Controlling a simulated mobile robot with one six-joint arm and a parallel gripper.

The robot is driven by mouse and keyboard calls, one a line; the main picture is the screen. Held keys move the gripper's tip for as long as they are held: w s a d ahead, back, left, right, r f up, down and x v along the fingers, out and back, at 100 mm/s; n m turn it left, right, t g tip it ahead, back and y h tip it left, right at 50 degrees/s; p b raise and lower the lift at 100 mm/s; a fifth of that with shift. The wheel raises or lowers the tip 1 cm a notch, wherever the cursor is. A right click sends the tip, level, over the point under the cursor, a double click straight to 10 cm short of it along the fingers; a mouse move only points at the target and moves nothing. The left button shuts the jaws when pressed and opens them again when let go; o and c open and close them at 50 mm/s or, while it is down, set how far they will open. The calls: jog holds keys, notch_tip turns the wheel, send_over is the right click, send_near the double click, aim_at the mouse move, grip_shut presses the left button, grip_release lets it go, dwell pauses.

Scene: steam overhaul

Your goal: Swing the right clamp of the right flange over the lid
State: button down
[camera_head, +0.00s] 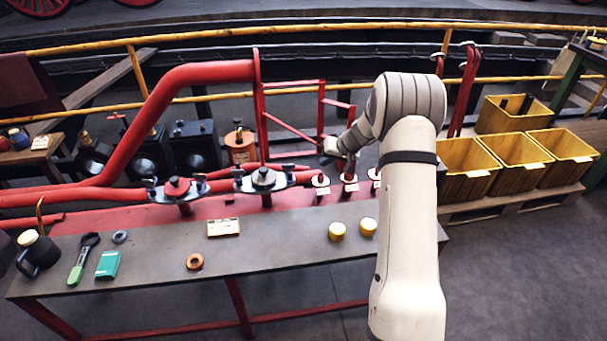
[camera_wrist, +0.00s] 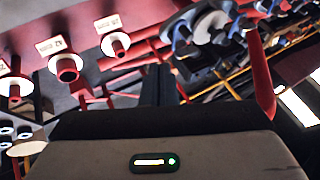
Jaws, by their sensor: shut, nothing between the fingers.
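The right flange (camera_head: 264,188) stands on the red pipework behind the bench, with a grey lid (camera_head: 263,176) on top. Its right clamp (camera_head: 288,171) is a dark piece with an upright knob at the lid's right side; I cannot tell whether it overlaps the lid. Another dark clamp (camera_head: 239,175) is on the left side. My gripper (camera_head: 331,151) is shut and empty, to the right of the right clamp and apart from it.
The left flange (camera_head: 178,188) has a red top and dark clamps. Tagged stubs (camera_head: 320,181) stand right of the right flange, below my gripper. A red frame (camera_head: 292,127) rises behind. Yellow caps (camera_head: 337,231), a copper ring (camera_head: 195,262) and tools lie on the bench (camera_head: 270,244).

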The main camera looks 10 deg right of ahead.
aim_at(289, 173)
jog(key=shift+w+d+f, duration=0.1)
jog(key=shift+w+f, duration=0.05)
jog(key=shift+f, duration=0.1)
jog(key=w+a+f+p, duration=0.2)
jog(key=w+a+f, duration=0.3)
jog(key=a+f, duration=0.3)
dwell(0.4)
